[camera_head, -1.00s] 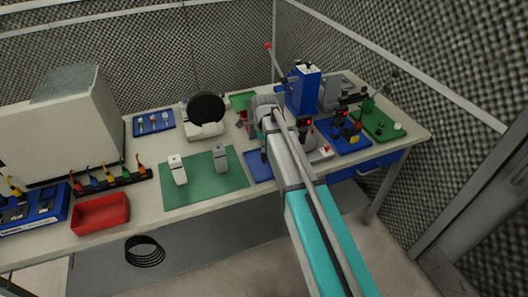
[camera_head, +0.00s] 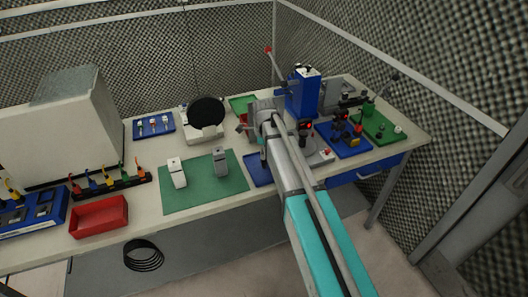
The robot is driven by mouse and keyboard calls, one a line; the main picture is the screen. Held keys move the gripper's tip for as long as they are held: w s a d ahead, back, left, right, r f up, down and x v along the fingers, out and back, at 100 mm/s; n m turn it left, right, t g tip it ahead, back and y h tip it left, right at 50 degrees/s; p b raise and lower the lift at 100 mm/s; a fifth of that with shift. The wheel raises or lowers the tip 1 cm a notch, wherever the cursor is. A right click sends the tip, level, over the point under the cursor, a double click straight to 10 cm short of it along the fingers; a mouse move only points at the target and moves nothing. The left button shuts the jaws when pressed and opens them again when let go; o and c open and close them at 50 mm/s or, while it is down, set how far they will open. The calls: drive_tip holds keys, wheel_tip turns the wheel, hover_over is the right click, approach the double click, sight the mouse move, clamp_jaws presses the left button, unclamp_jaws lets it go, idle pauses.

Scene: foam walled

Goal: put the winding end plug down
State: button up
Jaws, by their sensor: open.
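My gripper (camera_head: 263,150) is over the bench, at the end of my grey and teal arm. Only a small dark part of it shows beside the wrist, above a blue mat (camera_head: 256,172) to the right of the green mat. It is open. I cannot make out the winding end plug for certain; my arm hides part of the blue mat and the area behind it.
A green mat (camera_head: 240,186) holds a white block (camera_head: 177,172) and a grey block (camera_head: 220,161). A red bin (camera_head: 99,217) stands at the front left. A blue press (camera_head: 303,92) stands behind my arm. Blue (camera_head: 345,150) and green (camera_head: 392,137) trays with parts lie at the right.

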drive_tip(key=shift+r, duration=0.15)
wheel_tip(320, 180, up, 12)
drive_tip(key=p, duration=1.2)
idle(0.9)
drive_tip(key=s+d+n, duration=0.6)
drive_tip(key=s+n, duration=0.4)
drive_tip(key=s+d+n, duration=0.6)
drive_tip(key=s+n, duration=0.4)
drive_tip(key=s, duration=0.1)
drive_tip(key=shift+s+d+n, duration=0.15)
drive_tip(key=shift+n, duration=0.25)
idle(0.6)
